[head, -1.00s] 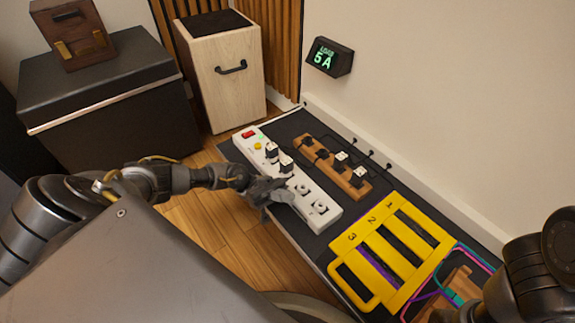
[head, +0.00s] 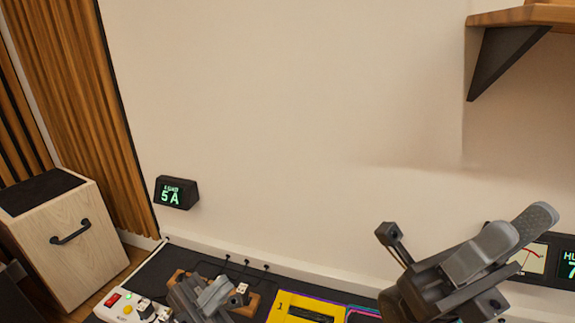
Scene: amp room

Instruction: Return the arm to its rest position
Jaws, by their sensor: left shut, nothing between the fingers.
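My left gripper (head: 203,299) is low in the head view, over the black bench top. Its fingers are together and nothing shows between them. It partly hides the white power strip (head: 120,311) and the wooden block with plugs (head: 178,275). My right gripper (head: 447,262) is large at the lower right, raised in front of the wall. I cannot tell from this angle whether its jaws are open or shut.
A display reading 5 A (head: 176,193) is on the wall. A yellow numbered frame (head: 285,310) lies on the bench. A meter panel (head: 533,258) is behind my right gripper. A wooden shelf (head: 525,15) juts out at upper right. A wooden cabinet (head: 75,235) stands at left.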

